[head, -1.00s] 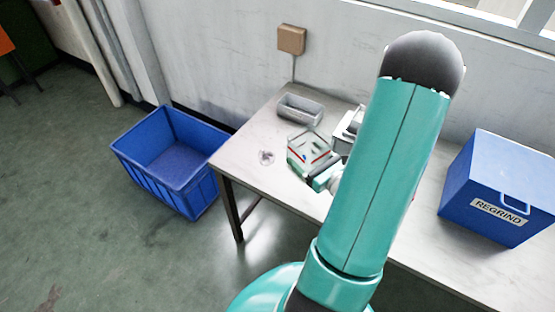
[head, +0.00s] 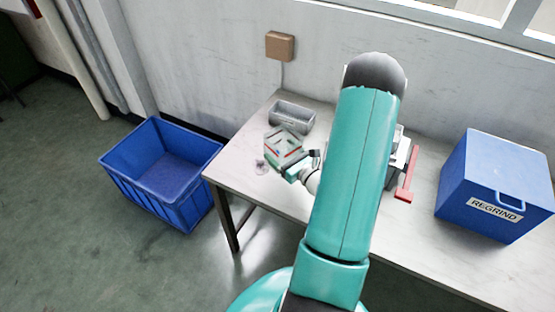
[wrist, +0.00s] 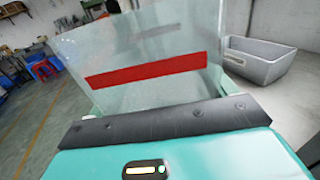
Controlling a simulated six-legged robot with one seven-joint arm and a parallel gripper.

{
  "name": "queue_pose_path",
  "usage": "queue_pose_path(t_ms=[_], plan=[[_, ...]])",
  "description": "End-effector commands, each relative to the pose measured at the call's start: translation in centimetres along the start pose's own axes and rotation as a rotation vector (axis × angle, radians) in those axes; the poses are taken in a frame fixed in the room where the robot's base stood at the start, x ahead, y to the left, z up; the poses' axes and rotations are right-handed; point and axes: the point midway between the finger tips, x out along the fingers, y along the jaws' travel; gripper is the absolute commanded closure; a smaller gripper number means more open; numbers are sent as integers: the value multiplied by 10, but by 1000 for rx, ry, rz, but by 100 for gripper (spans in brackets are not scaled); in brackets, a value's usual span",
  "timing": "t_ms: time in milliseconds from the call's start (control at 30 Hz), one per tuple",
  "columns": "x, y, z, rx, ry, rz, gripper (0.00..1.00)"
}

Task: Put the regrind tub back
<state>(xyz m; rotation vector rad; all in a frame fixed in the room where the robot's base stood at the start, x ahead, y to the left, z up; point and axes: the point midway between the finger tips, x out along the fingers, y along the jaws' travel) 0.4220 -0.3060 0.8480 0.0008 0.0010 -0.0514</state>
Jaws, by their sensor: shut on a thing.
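A clear, see-through tub (head: 283,143) with a red stripe is held at the end of my arm, over the left part of the table. In the wrist view the tub (wrist: 145,70) fills the upper middle, its red band facing me. My gripper (head: 301,166) is shut on the tub's near side; the dark jaw bar (wrist: 165,119) lies along its lower edge in the wrist view. I cannot tell whether anything is in the tub. A blue box labelled REGRIND (head: 495,185) stands on the right of the table, apart from my gripper.
A grey open tray (head: 292,117) sits just behind the held tub, also at right in the wrist view (wrist: 262,62). A red-handled device (head: 406,182) stands partly behind my arm. A blue crate (head: 163,172) is on the floor.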

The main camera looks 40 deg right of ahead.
Motion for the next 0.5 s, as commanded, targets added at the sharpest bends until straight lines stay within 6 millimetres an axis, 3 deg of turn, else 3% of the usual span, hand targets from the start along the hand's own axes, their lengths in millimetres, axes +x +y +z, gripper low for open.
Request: queue_pose_path(t_ms=[200, 500], plan=[[25, -3, -28, 1, 0, 2, 52], [33, -4, -60, 1, 0, 1, 52]])
